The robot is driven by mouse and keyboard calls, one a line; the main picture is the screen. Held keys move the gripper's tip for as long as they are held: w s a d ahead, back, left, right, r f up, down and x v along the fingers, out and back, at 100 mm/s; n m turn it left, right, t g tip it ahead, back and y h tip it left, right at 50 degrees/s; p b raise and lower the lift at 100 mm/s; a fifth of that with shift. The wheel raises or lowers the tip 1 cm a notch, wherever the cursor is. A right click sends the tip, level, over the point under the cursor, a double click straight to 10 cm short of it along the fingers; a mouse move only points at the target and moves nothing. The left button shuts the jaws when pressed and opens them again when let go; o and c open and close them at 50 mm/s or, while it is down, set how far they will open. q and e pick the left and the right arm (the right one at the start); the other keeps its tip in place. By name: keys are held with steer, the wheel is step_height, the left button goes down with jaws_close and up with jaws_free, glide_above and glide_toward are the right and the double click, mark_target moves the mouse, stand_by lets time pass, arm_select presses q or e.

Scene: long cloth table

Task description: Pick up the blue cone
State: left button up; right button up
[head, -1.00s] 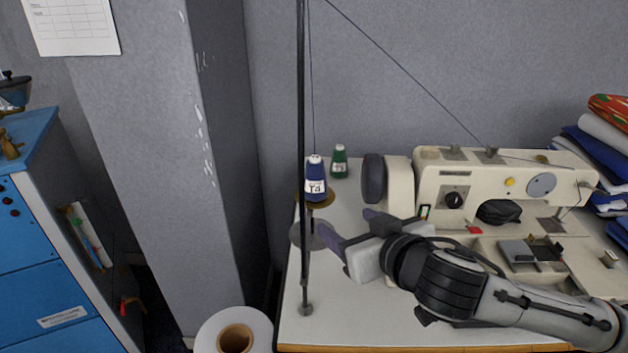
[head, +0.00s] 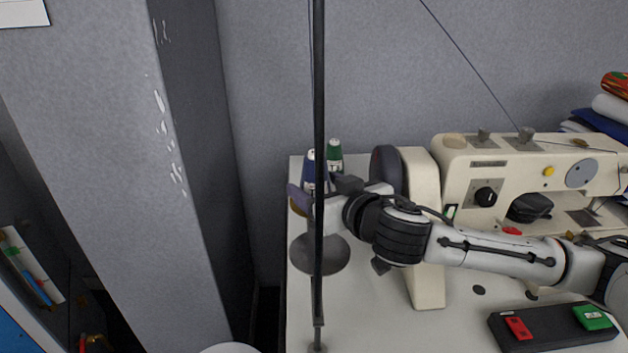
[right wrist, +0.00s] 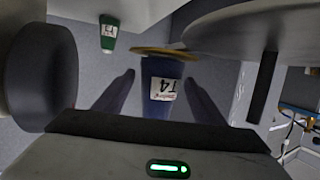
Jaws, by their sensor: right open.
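The blue cone (head: 309,170) is a dark blue thread cone on the stand at the back left of the table. In the head view it is partly hidden behind the pole and my right gripper (head: 318,192). In the right wrist view the blue cone (right wrist: 160,88), with a white label reading T4, stands between the two fingers of my right gripper (right wrist: 159,92). The fingers are open, one on each side, with visible gaps to the cone. My left gripper is not in view.
A green cone (head: 334,157) stands just behind the blue one. A black pole (head: 319,120) rises in front of the cones, above a grey disc (head: 330,254). A cream sewing machine (head: 470,180) stands to the right. A black tray (head: 550,329) lies at the front right.

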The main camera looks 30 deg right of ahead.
mark_target(307, 178)
steer(key=x, duration=0.5)
steer(key=shift+w+r, duration=0.15)
steer(key=shift+w, duration=0.05)
steer(key=c, duration=1.2)
